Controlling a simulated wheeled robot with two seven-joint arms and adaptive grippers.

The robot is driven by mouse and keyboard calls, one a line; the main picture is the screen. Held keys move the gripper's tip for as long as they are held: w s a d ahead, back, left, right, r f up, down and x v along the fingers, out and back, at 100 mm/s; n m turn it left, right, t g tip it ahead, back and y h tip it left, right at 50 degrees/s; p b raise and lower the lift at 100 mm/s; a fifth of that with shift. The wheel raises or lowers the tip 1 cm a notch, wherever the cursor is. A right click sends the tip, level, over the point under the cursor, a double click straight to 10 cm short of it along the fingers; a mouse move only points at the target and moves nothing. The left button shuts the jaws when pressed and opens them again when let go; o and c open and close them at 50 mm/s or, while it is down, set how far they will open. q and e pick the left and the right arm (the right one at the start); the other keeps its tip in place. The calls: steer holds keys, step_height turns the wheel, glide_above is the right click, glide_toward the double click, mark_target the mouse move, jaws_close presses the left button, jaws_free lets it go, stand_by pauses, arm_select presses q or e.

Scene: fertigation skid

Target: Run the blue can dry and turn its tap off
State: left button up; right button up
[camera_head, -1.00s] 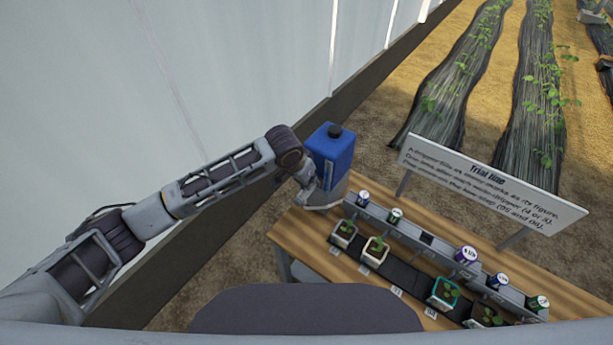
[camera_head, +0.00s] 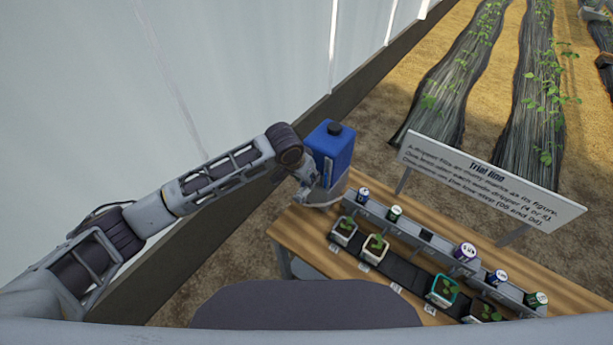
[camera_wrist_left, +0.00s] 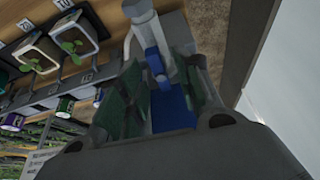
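The blue can (camera_head: 332,146) with a black cap stands upright on a grey round stand (camera_head: 328,196) at the table's far left corner. In the left wrist view the can's blue side (camera_wrist_left: 172,112) shows between my fingers. A pale tap body (camera_wrist_left: 138,12) with a blue lever (camera_wrist_left: 156,64) is just beyond them. My left gripper (camera_wrist_left: 160,78) has its green-padded fingers apart, one on each side of the lever; contact is not clear. It also shows beside the can's front in the head view (camera_head: 306,186). The liquid level is hidden. My right gripper is out of view.
A grey rail (camera_head: 430,250) with several labelled cups runs along the wooden table (camera_head: 300,232). Small potted plants (camera_head: 375,250) stand on a black strip in front of it. A white "Trial line" sign (camera_head: 490,185) stands behind. A pale wall rises at left.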

arm_select(q)
steer(key=shift+r, duration=0.15)
steer(key=v, duration=1.1)
steer(key=shift+s+r, duration=0.2)
steer(key=shift+r, duration=0.1)
steer(key=shift+a, duration=0.1)
